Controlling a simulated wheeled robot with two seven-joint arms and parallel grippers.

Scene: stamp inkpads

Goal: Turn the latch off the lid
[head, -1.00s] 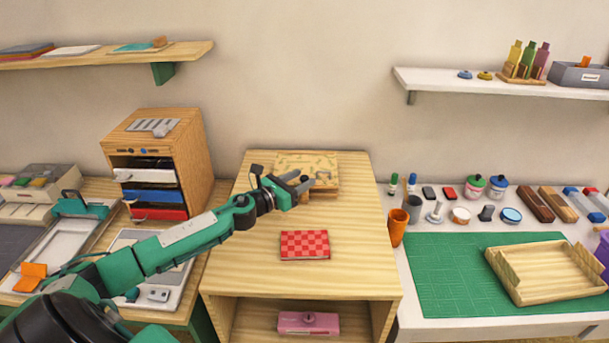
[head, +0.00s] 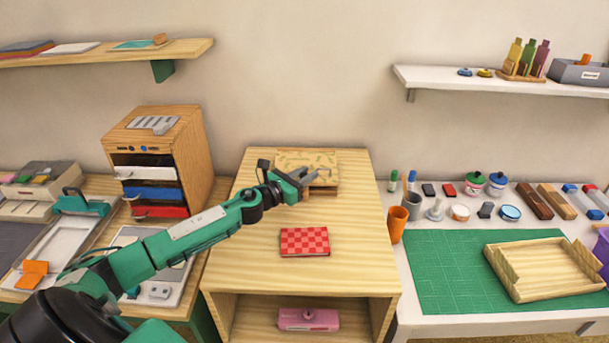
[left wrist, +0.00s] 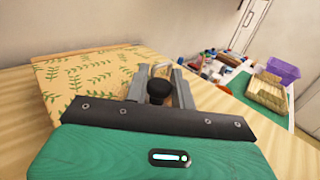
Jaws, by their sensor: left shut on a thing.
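The box with a leaf-patterned lid (head: 295,157) stands at the back of the wooden cabinet top. The lid also fills the left of the left wrist view (left wrist: 80,82). In the left wrist view, a dark round knob (left wrist: 159,91), which looks like the latch, sits between the grey fingers of my left gripper (left wrist: 160,86). The gripper is shut on it. In the head view the gripper hides the latch. My right gripper is not in view.
A red checkered pad (head: 304,242) lies on the cabinet top (head: 350,240) in front of the box. A pink box (head: 308,319) sits in the open shelf below. A drawer unit (head: 188,150) stands left. The white table at right holds a green mat (head: 445,270) and several stamping items.

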